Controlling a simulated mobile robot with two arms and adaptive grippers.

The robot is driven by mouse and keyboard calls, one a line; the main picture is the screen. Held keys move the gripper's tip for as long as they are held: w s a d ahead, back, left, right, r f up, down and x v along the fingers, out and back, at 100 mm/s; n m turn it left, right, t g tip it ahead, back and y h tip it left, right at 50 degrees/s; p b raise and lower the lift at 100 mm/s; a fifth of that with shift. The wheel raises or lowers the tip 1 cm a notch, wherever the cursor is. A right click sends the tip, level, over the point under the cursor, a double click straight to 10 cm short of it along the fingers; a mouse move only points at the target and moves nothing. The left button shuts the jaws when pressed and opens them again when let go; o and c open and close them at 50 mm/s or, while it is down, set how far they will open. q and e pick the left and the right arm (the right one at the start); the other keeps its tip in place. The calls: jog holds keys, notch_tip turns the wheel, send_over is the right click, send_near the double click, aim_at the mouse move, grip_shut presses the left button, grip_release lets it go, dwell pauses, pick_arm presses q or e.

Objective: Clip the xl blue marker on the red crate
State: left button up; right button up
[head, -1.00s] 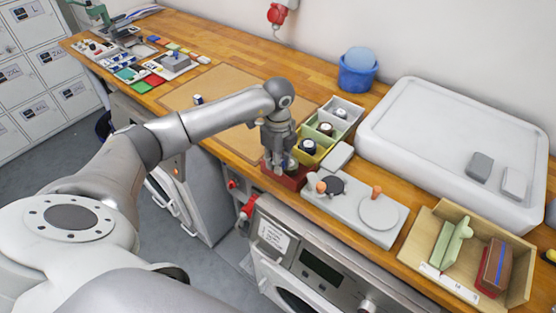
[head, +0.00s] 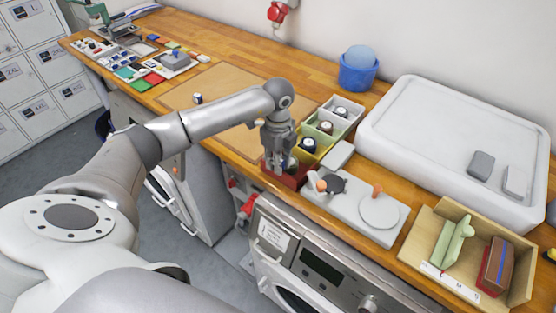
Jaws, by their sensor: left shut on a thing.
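The red crate (head: 296,180) is the nearest of a row of small coloured crates, at the worktop's front edge. My left gripper (head: 279,165) points down at the red crate, with its fingertips at or just inside the rim. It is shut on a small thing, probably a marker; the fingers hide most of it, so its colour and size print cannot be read. I cannot tell whether it touches the crate wall. A dark blue and white marker (head: 197,99) stands on the brown mat. My right gripper is out of view.
A grey stand with a disc (head: 378,212) is close on the right. The brown mat (head: 225,85) is mostly clear.

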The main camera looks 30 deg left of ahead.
pick_arm(q)
jog(key=shift+f+b, duration=0.45)
jog(key=shift+f, duration=0.2)
jog(key=shift+f+b, duration=0.3)
jog(key=shift+f, duration=0.1)
dwell(0.4)
jog(key=o, duration=0.8)
jog(key=o, duration=0.4)
jog(key=shift+r, duration=0.1)
